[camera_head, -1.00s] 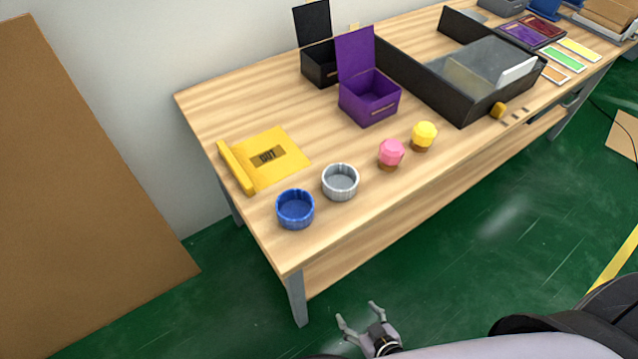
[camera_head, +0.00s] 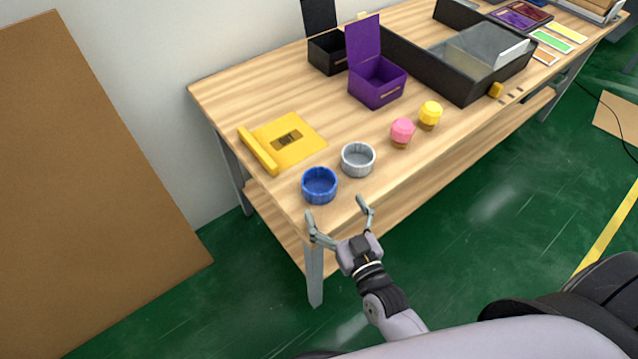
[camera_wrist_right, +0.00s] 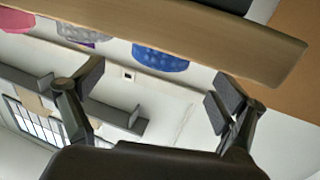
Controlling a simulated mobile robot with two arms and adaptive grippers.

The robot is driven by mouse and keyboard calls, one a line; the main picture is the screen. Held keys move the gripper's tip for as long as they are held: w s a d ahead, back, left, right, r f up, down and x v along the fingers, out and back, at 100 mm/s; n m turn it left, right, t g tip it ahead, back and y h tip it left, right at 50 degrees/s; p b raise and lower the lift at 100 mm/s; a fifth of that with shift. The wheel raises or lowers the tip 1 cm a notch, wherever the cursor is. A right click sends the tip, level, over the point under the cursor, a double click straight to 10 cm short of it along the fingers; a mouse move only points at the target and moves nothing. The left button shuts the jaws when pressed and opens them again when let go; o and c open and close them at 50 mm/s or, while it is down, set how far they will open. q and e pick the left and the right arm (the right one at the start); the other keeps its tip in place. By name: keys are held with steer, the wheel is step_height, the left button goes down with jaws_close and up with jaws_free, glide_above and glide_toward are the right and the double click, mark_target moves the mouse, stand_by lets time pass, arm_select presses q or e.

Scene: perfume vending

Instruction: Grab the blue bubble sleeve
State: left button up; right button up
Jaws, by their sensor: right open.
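The blue bubble sleeve (camera_head: 320,186) is a round, ribbed, open-topped cup near the front left corner of the wooden table (camera_head: 250,95). It also shows at the table edge in the right wrist view (camera_wrist_right: 160,58), which looks upside down. My right gripper (camera_head: 338,208) is open and empty at the table's front edge, just in front of the blue sleeve and apart from it. A similar grey sleeve (camera_head: 358,160) stands right beside the blue one. My left gripper is not in view.
A yellow sheet with a rolled edge (camera_head: 300,140) lies behind the sleeves. Pink (camera_head: 402,132) and yellow (camera_head: 430,115) capped pieces stand to the right. Behind them are an open purple box (camera_head: 377,85) and a black tray (camera_head: 460,92). A brown board (camera_head: 90,180) stands at the left.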

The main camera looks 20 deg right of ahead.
mark_target(326, 195)
steer(key=w, duration=0.2)
steer(key=shift+w+a, duration=0.1)
steer(key=shift+w, duration=0.25)
steer(key=w, duration=0.1)
steer(key=w+p, duration=0.1)
steer(key=w, duration=0.2)
steer(key=shift+w+a+r, duration=0.1)
steer(key=shift+a+r, duration=0.15)
steer(key=shift+a, duration=0.15)
steer(key=shift+w+f, duration=0.1)
steer(key=shift+w, duration=0.4)
steer(key=shift+s, duration=0.1)
steer(key=shift+c, duration=0.6)
steer(key=c, duration=0.8)
